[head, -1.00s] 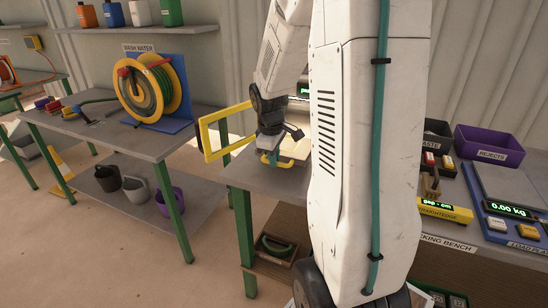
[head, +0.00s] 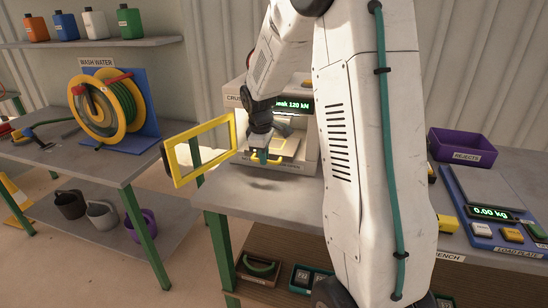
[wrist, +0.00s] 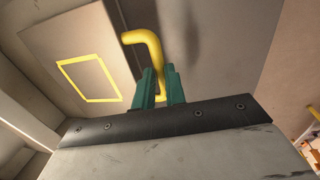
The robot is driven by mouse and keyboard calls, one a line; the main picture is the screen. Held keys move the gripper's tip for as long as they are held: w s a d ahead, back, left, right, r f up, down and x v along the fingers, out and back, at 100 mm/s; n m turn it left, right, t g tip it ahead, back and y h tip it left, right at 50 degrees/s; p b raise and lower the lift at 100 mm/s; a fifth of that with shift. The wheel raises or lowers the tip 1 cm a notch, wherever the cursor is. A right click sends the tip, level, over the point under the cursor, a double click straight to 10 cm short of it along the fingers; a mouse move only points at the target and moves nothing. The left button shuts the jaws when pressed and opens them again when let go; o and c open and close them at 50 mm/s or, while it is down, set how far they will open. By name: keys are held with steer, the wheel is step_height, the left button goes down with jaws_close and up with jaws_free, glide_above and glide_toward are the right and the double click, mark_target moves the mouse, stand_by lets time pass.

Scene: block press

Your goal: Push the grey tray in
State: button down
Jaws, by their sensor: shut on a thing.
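The grey tray (head: 289,155) is at the front opening of the press (head: 236,98), with a yellow square outline on its top. In the wrist view the tray (wrist: 62,38) fills the upper left. Its yellow handle (head: 277,160) is at the near side, and it shows as a bent bar (wrist: 145,42) in the wrist view. My gripper (head: 263,157) is shut on this handle, its green fingers (wrist: 159,88) on either side of the bar. My arm hides the right side of the press, and I cannot tell how deep the tray sits.
A yellow guard frame (head: 200,150) stands swung open at the press's left. The press display (head: 293,106) reads a peak of 120 kN. The bench (head: 245,196) is bare in front. A purple rejects bin (head: 465,145) and a load plate (head: 490,215) are at right.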

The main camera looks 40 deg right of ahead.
steer(key=c, duration=1.7)
jaws_free()
steer(key=shift+a, duration=0.1)
steer(key=shift+c, duration=0.2)
step_height(320, 180, up, 8)
steer(key=a, duration=0.1)
steer(key=shift+s+f, duration=0.15)
steer(key=shift+s, duration=0.2)
